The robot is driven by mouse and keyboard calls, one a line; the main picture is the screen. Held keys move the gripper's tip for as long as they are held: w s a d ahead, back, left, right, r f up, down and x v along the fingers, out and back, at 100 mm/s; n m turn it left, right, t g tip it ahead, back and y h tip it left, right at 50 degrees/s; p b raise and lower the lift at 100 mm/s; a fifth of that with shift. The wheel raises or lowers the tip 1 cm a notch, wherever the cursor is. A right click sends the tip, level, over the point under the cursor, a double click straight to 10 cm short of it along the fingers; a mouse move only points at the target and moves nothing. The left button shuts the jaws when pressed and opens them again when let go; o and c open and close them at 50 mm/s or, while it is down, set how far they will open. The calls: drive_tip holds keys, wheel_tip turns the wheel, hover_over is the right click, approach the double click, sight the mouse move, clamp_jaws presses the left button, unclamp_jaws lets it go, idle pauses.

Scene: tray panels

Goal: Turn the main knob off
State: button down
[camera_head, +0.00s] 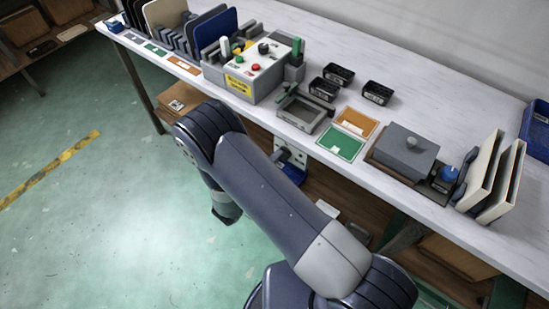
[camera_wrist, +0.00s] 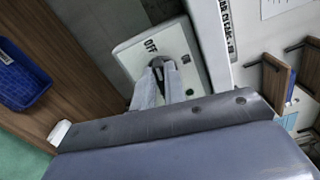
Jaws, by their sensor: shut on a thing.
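The main knob (camera_wrist: 157,62) is a grey dial on a pale switch plate (camera_wrist: 128,53) in the wrist view. An "OFF" label is at its upper left, and another label, too small to read surely, is to its right. My gripper (camera_wrist: 158,70) is shut on the knob, with one pale finger on each side of it. The fingers cover much of the knob, so I cannot tell which label it points to. In the head view, a pale plate (camera_head: 297,157) shows under the bench's front edge, partly behind my arm. My gripper is hidden there.
The white bench (camera_head: 365,145) runs above the plate. A grey control box (camera_head: 240,88), a green card (camera_head: 340,143) and a grey lidded box (camera_head: 405,150) stand or lie on it. In the wrist view, a blue bin (camera_wrist: 22,78) is at the left.

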drive_tip(key=shift+f+n, duration=0.1)
drive_tip(key=shift+n, duration=0.7)
drive_tip(key=c, duration=1.5)
unclamp_jaws()
drive_tip(key=shift+o, duration=0.2)
drive_tip(key=b+v, duration=0.1)
drive_tip(key=v, duration=0.9)
drive_tip(key=shift+s+a, duration=0.3)
drive_tip(key=shift+d, duration=0.1)
